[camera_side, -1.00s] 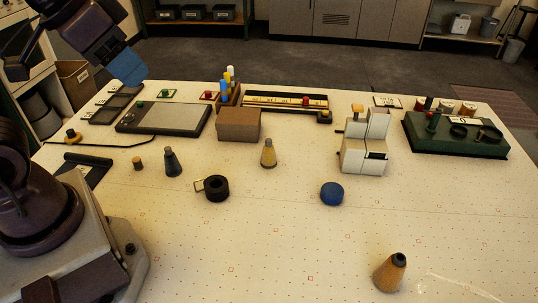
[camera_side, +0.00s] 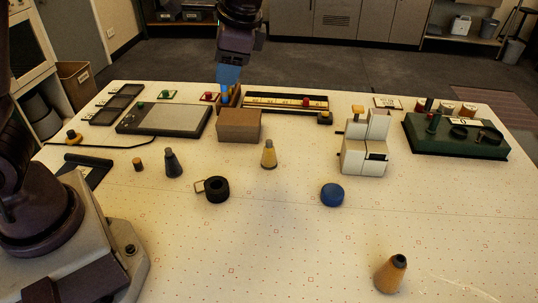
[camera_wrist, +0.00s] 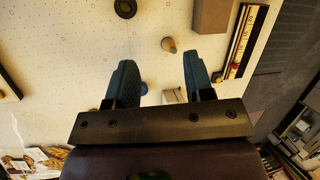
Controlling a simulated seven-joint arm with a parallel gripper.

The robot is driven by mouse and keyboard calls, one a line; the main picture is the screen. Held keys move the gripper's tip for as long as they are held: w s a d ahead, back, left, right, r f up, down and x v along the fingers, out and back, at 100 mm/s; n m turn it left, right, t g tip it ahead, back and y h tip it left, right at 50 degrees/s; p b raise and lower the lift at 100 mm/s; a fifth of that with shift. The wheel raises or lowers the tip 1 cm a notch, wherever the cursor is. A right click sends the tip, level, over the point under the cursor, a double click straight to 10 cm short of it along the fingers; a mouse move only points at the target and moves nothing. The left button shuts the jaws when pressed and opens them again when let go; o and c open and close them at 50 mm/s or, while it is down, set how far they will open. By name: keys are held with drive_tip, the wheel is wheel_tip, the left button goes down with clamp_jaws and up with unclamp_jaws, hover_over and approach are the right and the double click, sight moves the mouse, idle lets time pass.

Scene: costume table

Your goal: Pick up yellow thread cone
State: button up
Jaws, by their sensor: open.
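The yellow thread cone (camera_side: 268,155) stands upright on the white table, in front of the brown box. In the wrist view the cone (camera_wrist: 169,45) shows above the gap between the fingers. My gripper (camera_side: 229,78) has blue fingers and is raised behind the cone in the side view, above the area of the brown box and thread rack. In the wrist view my gripper (camera_wrist: 158,78) is open and empty, with a wide gap between its fingers. It does not touch the cone.
A dark grey cone (camera_side: 173,163), black tape roll (camera_side: 217,188) and blue disc (camera_side: 332,194) stand around the cone. The brown box (camera_side: 238,125) is close behind it. A white machine (camera_side: 365,145) and an orange cone (camera_side: 390,273) are to the right. The front middle is clear.

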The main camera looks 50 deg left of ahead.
drive_tip(key=w+d+f+m+g+y, duration=0.25)
drive_tip(key=w+f+m+y, duration=0.25)
drive_tip(key=w+f+y, duration=0.5)
drive_tip(key=m+t+y, duration=0.4)
drive_tip(key=m+t, duration=0.1)
drive_tip(key=m, duration=0.3)
approach(271, 143)
drive_tip(key=a, duration=0.5)
drive_tip(key=w+a, duration=0.1)
drive_tip(key=a, duration=0.1)
drive_tip(key=shift+a, duration=0.25)
drive_tip(key=shift+a+r, duration=0.1)
drive_tip(key=shift+a, duration=2.5)
drive_tip(key=c, duration=0.8)
